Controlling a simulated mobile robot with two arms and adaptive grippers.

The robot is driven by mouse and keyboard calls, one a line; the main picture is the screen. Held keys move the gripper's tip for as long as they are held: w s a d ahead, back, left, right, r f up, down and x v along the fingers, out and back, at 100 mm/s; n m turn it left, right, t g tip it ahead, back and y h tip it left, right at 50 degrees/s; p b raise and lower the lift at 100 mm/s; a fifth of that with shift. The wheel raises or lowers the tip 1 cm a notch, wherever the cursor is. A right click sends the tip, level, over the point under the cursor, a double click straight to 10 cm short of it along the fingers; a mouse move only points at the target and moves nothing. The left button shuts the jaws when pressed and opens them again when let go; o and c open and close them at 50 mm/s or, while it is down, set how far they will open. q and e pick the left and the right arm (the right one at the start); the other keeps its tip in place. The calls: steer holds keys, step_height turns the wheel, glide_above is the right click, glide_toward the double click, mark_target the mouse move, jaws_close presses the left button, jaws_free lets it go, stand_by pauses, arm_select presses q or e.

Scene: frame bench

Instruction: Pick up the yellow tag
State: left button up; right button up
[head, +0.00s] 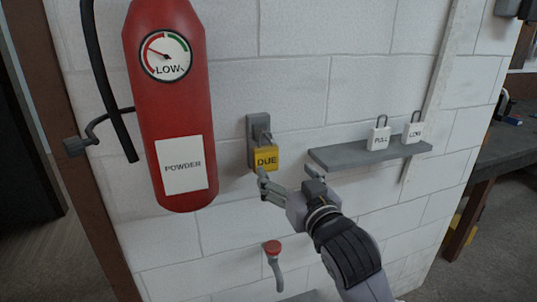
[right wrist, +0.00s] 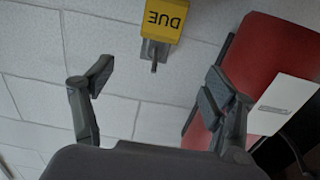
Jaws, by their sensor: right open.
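The yellow tag (head: 266,158), marked DUE, hangs on a grey wall hook (head: 257,127) to the right of the red extinguisher. It also shows upside down at the top edge of the right wrist view (right wrist: 165,18), partly cut off. My right gripper (head: 287,174) is open, with nothing between its fingers. In the head view it is just below and right of the tag, one fingertip near the tag's lower edge; I cannot tell if they touch. In the right wrist view the tag lies beyond the gap between the fingers (right wrist: 157,84). My left gripper is not in view.
The red extinguisher (head: 168,90), with a LOW gauge and POWDER label, is close at left. A grey shelf (head: 372,154) at right bears a PULL tag (head: 379,138) and a LONG tag (head: 413,132). A red-topped knob (head: 272,247) is below. A dark bench stands far right.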

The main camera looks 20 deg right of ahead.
mark_target(267, 149)
steer(key=w+p, duration=0.1)
steer(key=w, duration=0.7)
steer(key=shift+p, duration=0.35)
steer(key=shift+w+a, duration=0.1)
steer(key=shift+w, duration=0.65)
steer(key=w+p, duration=0.2)
steer(key=w, duration=0.2)
steer(key=shift+w, duration=0.1)
steer(key=shift+w+a+f, duration=0.1)
steer(key=shift+w+f, duration=0.05)
steer(key=shift+w, duration=0.15)
steer(key=shift+c, duration=0.5)
steer(key=c, duration=1.2)
steer(key=shift+o, duration=0.2)
